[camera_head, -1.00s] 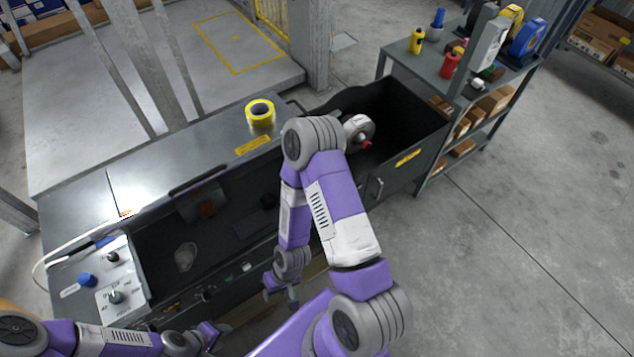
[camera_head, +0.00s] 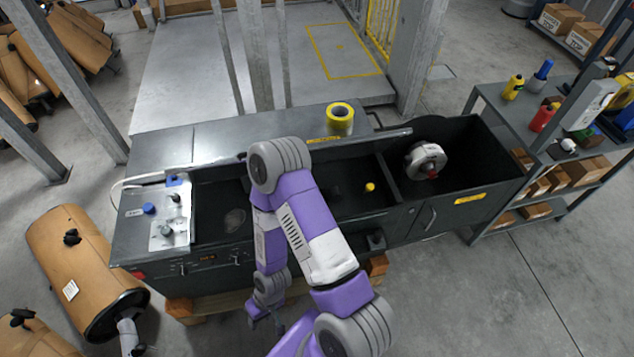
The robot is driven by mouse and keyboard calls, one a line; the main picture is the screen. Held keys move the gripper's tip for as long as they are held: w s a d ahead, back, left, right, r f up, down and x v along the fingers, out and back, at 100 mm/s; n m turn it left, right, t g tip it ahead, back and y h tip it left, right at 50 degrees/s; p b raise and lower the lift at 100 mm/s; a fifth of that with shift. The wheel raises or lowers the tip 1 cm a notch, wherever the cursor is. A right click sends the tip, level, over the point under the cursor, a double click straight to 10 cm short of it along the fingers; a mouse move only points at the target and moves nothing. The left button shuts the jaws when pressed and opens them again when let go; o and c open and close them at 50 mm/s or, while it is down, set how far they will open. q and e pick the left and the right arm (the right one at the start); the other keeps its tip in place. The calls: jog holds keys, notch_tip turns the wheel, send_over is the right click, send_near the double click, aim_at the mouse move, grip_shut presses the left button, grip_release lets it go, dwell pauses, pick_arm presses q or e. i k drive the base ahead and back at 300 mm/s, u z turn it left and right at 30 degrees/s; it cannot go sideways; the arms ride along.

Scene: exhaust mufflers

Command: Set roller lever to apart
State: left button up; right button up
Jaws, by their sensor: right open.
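A light control panel (camera_head: 172,215) sits on the left end of the dark machine bench (camera_head: 230,290). It carries a small upper knob or lever (camera_head: 175,198), a lower knob (camera_head: 167,232) and a blue button (camera_head: 149,208). The labels are too small to read, so I cannot tell which control is the roller lever or how it is set. My right gripper (camera_head: 265,322) hangs low in front of the bench, below and right of the panel. It is open, small in view and apart from the controls. My left gripper is out of view.
A grey wheel-like part (camera_head: 424,160) sits in the right bay. A shelf unit (camera_head: 560,110) stands at right. Floor at front right is clear.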

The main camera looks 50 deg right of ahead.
aim_at(370, 186)
jog(key=u, duration=0.5)
jog(key=k, duration=1.25)
jog(key=z, duration=1.75)
jog(key=i, duration=1)
jog(key=u, duration=0.05)
